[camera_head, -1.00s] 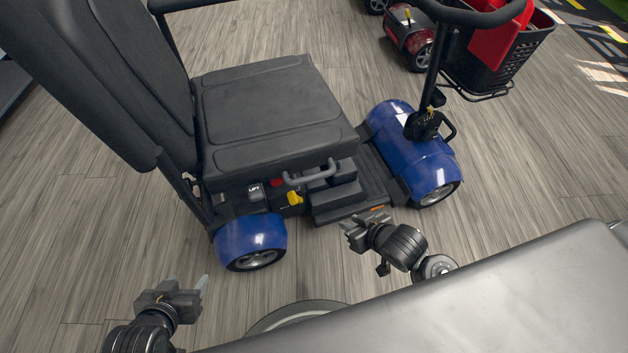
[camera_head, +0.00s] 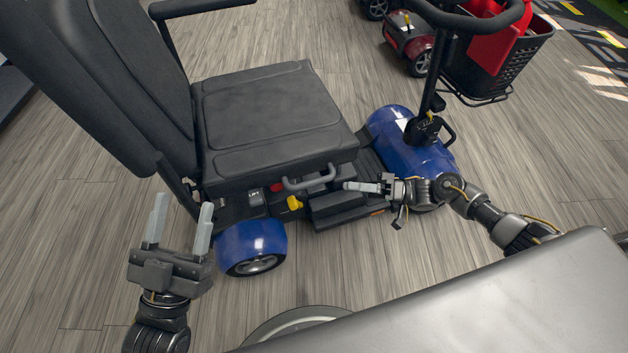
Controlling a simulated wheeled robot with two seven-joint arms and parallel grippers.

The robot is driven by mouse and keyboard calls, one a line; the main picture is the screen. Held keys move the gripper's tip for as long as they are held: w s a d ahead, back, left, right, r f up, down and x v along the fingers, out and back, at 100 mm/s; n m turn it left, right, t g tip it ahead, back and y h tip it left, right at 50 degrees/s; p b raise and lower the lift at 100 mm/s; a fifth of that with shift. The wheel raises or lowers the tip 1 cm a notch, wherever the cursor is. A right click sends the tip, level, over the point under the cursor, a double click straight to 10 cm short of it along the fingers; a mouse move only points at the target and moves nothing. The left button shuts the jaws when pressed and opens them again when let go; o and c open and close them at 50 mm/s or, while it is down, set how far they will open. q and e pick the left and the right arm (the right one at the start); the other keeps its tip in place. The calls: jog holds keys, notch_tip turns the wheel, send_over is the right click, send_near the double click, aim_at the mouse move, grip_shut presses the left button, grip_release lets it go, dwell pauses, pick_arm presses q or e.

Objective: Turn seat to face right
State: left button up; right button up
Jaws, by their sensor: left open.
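The black padded seat (camera_head: 270,115) of a blue scooter faces the right of the picture, with its tall backrest (camera_head: 95,80) at the left. A grey lever handle (camera_head: 308,180) and a yellow knob (camera_head: 294,203) show under the seat's near edge. My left gripper (camera_head: 180,225) is open and empty, fingers pointing up, in front of the backrest's lower end and left of the rear wheel. My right gripper (camera_head: 362,187) lies sideways just right of the lever handle, fingers pointing left. Its fingers overlap in view, so its opening is unclear. I cannot tell whether it touches the scooter.
The scooter's blue front cover (camera_head: 408,150) and steering column stand behind my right gripper. A black basket (camera_head: 500,60) with a red thing and another red scooter (camera_head: 410,45) are at the upper right. Bare wooden floor (camera_head: 560,170) lies at the right.

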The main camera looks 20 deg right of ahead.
aim_at(314, 180)
jog(key=x, duration=1.1)
jog(key=shift+d, duration=0.1)
grip_shut()
